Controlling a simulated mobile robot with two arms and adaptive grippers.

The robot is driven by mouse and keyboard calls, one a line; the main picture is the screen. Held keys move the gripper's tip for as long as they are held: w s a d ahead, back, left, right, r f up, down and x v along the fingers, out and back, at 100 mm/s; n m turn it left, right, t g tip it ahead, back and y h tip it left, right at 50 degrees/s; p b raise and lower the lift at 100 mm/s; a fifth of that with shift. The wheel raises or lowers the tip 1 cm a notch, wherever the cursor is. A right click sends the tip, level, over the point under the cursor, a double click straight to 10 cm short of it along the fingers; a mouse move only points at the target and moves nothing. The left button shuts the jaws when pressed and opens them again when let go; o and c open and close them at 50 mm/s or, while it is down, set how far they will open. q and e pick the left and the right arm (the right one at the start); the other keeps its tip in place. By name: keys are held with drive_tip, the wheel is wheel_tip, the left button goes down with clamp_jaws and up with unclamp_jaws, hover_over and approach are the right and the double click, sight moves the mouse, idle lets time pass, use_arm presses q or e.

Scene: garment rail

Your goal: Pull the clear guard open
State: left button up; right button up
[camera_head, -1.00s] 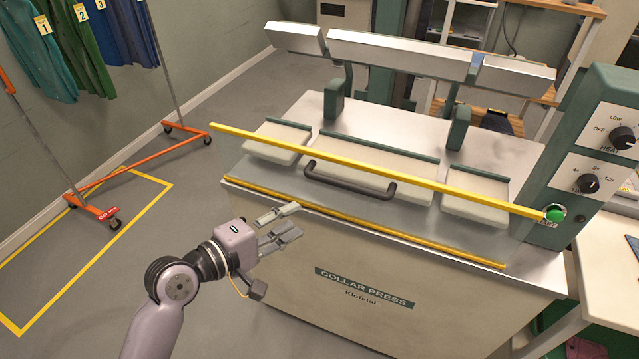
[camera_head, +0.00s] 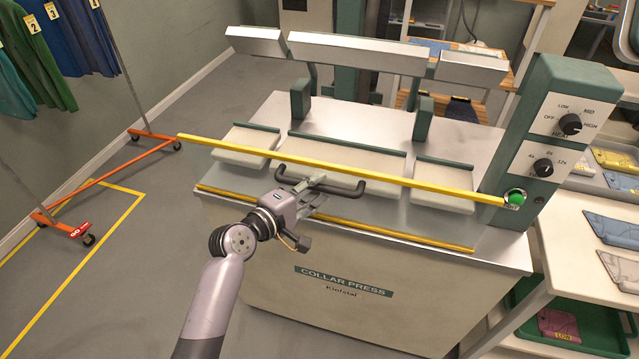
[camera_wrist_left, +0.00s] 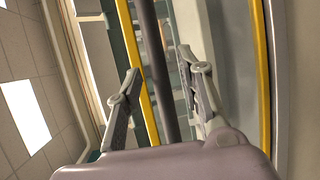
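The clear guard (camera_head: 405,218) stands shut-looking across the front of the collar press, with a yellow bar (camera_head: 420,185) along its top and another along its bottom. Its dark handle (camera_head: 346,193) is on the guard's front, left of the middle. My left gripper (camera_head: 318,184) is at the handle and covers part of it. In the left wrist view the handle bar (camera_wrist_left: 158,60) runs between the two fingers of the left gripper (camera_wrist_left: 160,72). The fingers are apart, with gaps showing beside the bar. My right gripper is in neither view.
The press's control post (camera_head: 565,140) has dials and a green button (camera_head: 515,197) near the guard's right end. A white table (camera_head: 590,255) with folded pieces stands at the right. A garment rail (camera_head: 100,180) stands at the left. The floor between is clear.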

use_arm(q)
drive_tip(key=shift+x, duration=0.9)
drive_tip(key=shift+c, duration=0.6)
clamp_jaws()
drive_tip(key=shift+f, duration=0.1)
